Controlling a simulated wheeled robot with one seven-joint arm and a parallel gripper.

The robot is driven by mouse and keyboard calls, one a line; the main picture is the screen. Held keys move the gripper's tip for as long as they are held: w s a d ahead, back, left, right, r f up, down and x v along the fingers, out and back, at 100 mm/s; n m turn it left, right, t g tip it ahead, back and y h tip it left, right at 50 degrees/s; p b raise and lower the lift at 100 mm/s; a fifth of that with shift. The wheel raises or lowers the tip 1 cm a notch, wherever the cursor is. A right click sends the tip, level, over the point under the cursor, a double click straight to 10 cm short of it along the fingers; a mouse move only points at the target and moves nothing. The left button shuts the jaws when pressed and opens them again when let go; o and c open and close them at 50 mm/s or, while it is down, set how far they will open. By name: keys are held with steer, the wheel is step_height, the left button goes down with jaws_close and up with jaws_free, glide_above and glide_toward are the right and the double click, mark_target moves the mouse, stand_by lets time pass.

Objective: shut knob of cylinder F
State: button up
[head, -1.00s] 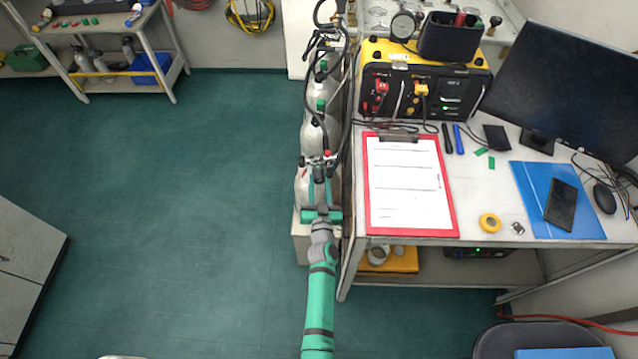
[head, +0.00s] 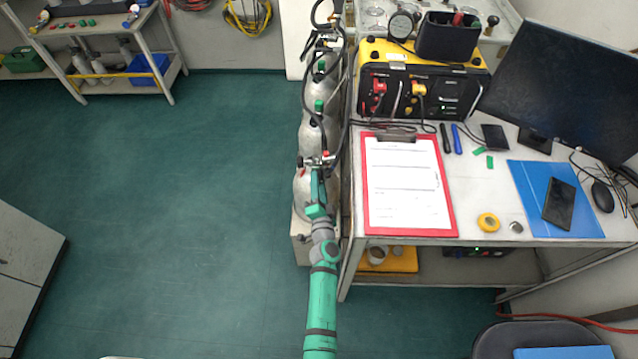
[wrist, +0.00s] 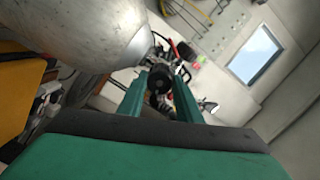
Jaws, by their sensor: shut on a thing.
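A row of pale grey cylinders stands along the left side of the bench in the head view. The nearest cylinder (head: 301,187) is the one at my gripper (head: 318,168). No cylinder letter is readable. In the wrist view, a dark round knob (wrist: 158,80) sits between the two green fingers of my gripper (wrist: 160,88), which are shut on it. The silver cylinder body (wrist: 95,30) fills the upper left there. In the head view my gripper hides most of the knob.
The bench (head: 470,200) is close on the right, with a red clipboard (head: 452,215) near its left edge. Black hoses (head: 306,85) run over the cylinders. The green floor (head: 180,200) on the left is clear.

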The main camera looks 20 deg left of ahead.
steer(key=m, duration=0.3)
steer(key=shift+d+f, duration=0.1)
steer(key=shift+d, duration=0.1)
steer(key=shift+m, duration=0.3)
steer(key=shift+w, duration=0.1)
steer(key=o, duration=1)
steer(key=shift+d, duration=0.15)
steer(key=shift+o, duration=0.2)
steer(key=v, duration=1)
steer(key=shift+s+d, duration=0.15)
steer(key=shift+s, duration=0.15)
